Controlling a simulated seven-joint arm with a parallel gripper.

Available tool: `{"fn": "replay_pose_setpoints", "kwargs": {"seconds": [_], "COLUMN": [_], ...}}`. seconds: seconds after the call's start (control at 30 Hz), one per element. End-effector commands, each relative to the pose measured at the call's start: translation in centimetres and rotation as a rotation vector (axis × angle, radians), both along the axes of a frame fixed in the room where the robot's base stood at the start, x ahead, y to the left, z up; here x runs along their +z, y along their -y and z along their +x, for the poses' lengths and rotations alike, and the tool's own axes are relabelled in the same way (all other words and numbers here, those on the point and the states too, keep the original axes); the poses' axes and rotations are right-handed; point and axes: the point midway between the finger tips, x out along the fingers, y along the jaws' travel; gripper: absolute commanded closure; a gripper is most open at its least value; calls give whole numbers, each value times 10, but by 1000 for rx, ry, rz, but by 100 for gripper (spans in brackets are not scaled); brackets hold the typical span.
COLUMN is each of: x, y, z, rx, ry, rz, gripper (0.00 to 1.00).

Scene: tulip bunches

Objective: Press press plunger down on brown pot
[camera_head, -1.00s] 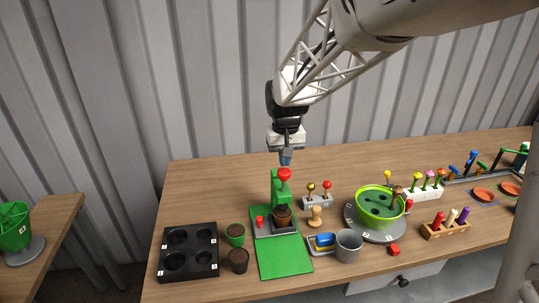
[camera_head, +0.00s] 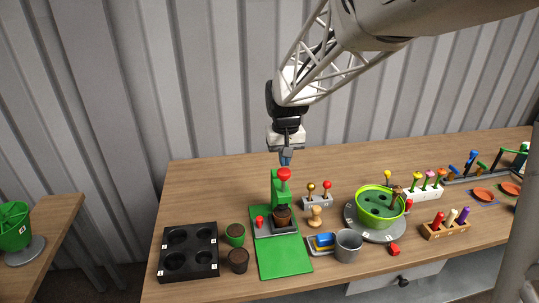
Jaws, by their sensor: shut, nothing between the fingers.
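The press (camera_head: 275,187) is a green upright stand on a grey and green base near the middle of the table. Its plunger has a red round knob (camera_head: 284,174) on top. The brown pot (camera_head: 283,218) sits on the press base under the plunger, with a dark top that I cannot make out clearly. My gripper (camera_head: 286,161) points down just above the red knob, shut and empty. A small gap seems to show between the fingertips and the knob, but I cannot be sure of the depth.
A black tray with round hollows (camera_head: 189,252) lies at the left, with a green pot (camera_head: 235,235) and a dark pot (camera_head: 238,261) beside it. A grey cup (camera_head: 348,246) and a green bowl (camera_head: 381,204) stand at the right. The table behind the press is mostly clear.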

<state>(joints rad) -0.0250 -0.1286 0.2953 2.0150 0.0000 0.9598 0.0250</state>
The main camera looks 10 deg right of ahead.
Motion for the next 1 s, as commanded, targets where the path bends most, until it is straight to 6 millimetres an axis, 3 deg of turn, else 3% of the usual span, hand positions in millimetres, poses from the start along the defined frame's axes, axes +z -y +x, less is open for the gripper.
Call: {"fn": "replay_pose_setpoints", "kwargs": {"seconds": [0.47, 1.0], "x": [-1, -15], "y": [0, 0], "z": [0, 0], "rx": [0, 0], "ry": [0, 0], "rz": [0, 0], "gripper": [100, 100]}}
